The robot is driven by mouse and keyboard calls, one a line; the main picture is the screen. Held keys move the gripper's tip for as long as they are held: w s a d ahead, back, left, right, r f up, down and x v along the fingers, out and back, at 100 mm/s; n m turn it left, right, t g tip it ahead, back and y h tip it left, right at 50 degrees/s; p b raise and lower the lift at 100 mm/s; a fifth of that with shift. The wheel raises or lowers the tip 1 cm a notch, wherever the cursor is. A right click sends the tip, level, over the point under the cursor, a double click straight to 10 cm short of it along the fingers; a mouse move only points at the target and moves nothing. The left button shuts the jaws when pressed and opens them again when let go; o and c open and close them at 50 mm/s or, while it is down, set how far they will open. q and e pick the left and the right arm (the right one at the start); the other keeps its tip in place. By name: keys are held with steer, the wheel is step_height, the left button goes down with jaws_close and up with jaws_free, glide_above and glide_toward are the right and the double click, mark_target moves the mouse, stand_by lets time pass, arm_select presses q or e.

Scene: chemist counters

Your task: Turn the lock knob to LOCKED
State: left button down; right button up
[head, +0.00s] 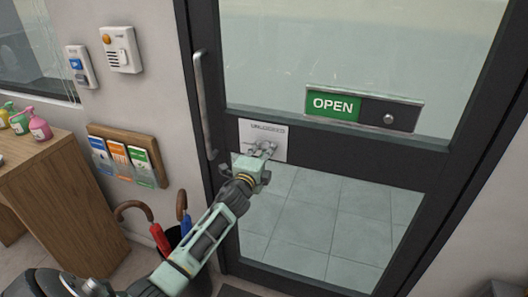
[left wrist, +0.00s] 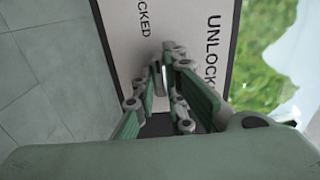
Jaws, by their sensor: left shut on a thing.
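The lock plate (head: 279,140) is a white square on the door, right of the handle's lower end. In the left wrist view the plate (left wrist: 125,40) carries the word UNLOCKED, cut off, on the right and the end of another word, "CKED", at upper left. My left gripper (head: 264,150) is at the plate. It is shut on the small metal lock knob (left wrist: 159,78), which sits between the fingertips (left wrist: 163,72). The fingers mostly hide the knob, and I cannot tell which word it points to. My right gripper is not in view.
The dark-framed glass door has a long vertical handle (head: 202,103) and a green OPEN sign (head: 364,109). A leaflet rack (head: 128,155) and two wall boxes are left of the door. Umbrellas (head: 160,238) stand below, near my left arm. A wooden counter (head: 50,195) is at far left.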

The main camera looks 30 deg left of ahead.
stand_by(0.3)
arm_select(q)
steer(key=c, duration=1.8)
jaws_free()
steer(key=v, duration=1.2)
steer(key=shift+f, duration=0.1)
